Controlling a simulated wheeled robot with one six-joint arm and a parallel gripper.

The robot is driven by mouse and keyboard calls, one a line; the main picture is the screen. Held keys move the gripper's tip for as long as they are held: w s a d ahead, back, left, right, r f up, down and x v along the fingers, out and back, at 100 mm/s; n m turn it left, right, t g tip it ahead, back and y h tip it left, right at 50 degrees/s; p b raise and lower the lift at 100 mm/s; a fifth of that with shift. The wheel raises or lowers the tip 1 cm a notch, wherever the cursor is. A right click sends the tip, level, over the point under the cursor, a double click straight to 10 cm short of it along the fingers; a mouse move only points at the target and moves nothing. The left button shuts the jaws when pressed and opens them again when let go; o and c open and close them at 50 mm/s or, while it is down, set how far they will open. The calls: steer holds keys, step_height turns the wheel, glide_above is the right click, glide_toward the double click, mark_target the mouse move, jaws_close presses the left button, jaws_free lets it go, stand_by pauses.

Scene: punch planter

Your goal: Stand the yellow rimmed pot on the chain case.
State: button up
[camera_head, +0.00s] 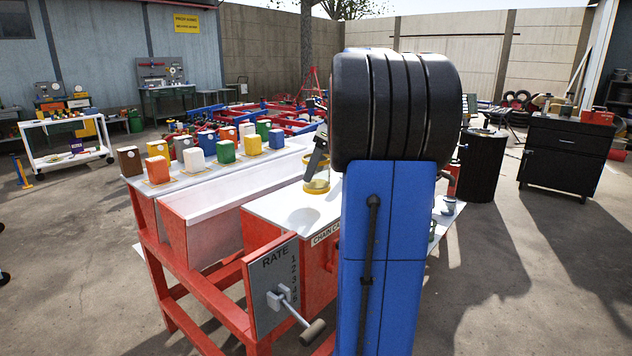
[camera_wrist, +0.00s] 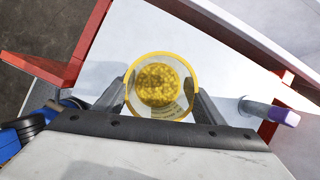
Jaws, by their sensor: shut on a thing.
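The yellow rimmed pot (camera_wrist: 158,86) is between the two fingers of my gripper (camera_wrist: 162,104) in the wrist view. I look down into it and see yellow grains inside. In the head view its yellow rim (camera_head: 316,188) shows just over the white top of the chain case (camera_head: 281,209), partly hidden by my arm. My gripper (camera_head: 318,162) is shut on the pot from above. The pot looks about upright. I cannot tell whether its base touches the case top.
A long white-lined trough (camera_head: 225,197) runs left of the case. Several coloured boxes (camera_head: 224,151) stand on a shelf behind it. A RATE plate (camera_head: 277,283) with a crank handle (camera_head: 312,331) juts out in front. The case's near top is bare.

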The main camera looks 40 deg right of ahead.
mark_target(316, 179)
steer(key=shift+f, duration=2)
steer(key=o, duration=1.2)
steer(key=shift+f, duration=0.1)
steer(key=shift+c, duration=0.2)
steer(key=v, duration=1.2)
